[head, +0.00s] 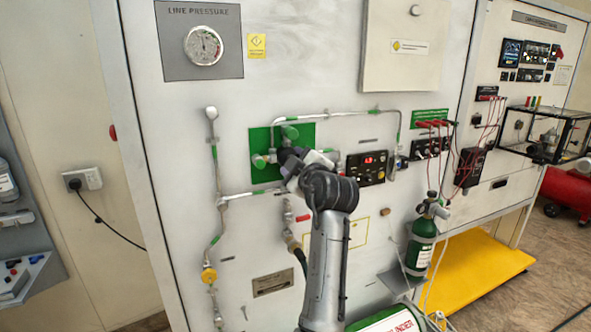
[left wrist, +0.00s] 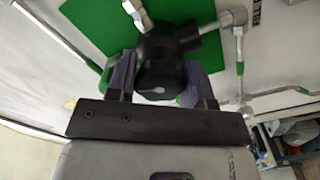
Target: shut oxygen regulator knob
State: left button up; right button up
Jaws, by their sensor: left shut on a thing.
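The black regulator knob (left wrist: 165,62) sits on pipework in front of a green plate and is seen close up in the left wrist view. My left gripper (left wrist: 163,76) is shut on it, with one purple finger on each side. In the head view my left gripper (head: 304,163) is at the lower right of the green plate (head: 262,138). There the gripper and wrist hide most of the knob. My right gripper is in neither view.
A control box with a red display (head: 367,166) is just right of my gripper. Metal pipes (head: 335,114) run around the green plate. A green cylinder (head: 421,247) stands at the lower right. A pressure gauge (head: 203,46) is at the upper left.

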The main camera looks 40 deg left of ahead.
pick_arm(q)
jog(key=n+b, duration=0.1)
jog(key=n, duration=0.2)
jog(key=shift+n, duration=0.7)
jog(key=o, duration=0.9)
